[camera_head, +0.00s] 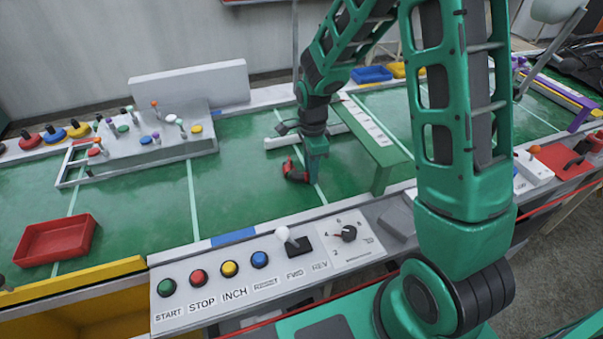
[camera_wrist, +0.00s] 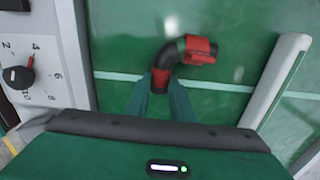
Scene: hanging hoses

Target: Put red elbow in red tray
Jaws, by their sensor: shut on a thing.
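The red elbow (camera_head: 292,172) is a curved dark pipe piece with red ends. It is at my gripper (camera_head: 318,160), over the green table near its middle. In the wrist view the elbow (camera_wrist: 199,48) sits at the tips of my gripper (camera_wrist: 166,86), which is shut on its near red end. Its other red end points to the right in that view. I cannot tell if the elbow touches the table. The red tray (camera_head: 52,242) lies at the left front of the green surface, well left of my gripper, and looks empty.
A control panel (camera_head: 250,285) with buttons, a lever and a dial runs along the front edge. A grey block with coloured knobs (camera_head: 150,142) stands at the back left. A green raised bench (camera_head: 378,145) is just right of my gripper. The table between gripper and tray is clear.

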